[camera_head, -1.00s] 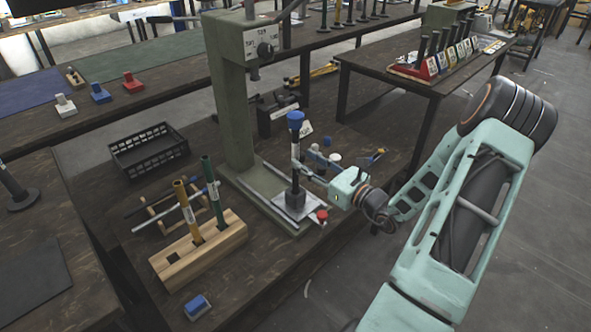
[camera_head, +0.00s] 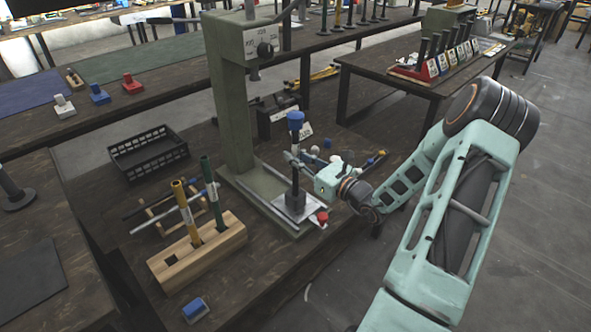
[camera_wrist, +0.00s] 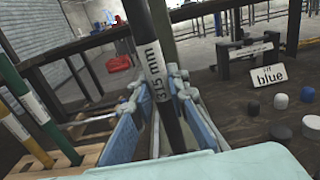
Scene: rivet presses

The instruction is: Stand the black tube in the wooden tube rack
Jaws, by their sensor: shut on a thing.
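The black tube (camera_head: 295,146) stands upright on the pale base plate of the press, with a blue cap on top. My gripper (camera_head: 294,163) reaches it from the right and is shut on its shaft, below the cap. In the wrist view the tube (camera_wrist: 149,40) rises between my two blue-padded fingers (camera_wrist: 157,112) and bears a white label with a mm marking. The wooden tube rack (camera_head: 206,262) stands on the same table to the left. It holds a yellow tube (camera_head: 184,206) and a green tube (camera_head: 211,190); its left hole looks empty.
The green-grey press column (camera_head: 234,110) rises behind the tube. A black crate (camera_head: 150,160) and a small wooden frame with rods lie left. A blue block (camera_head: 195,308) sits before the rack.

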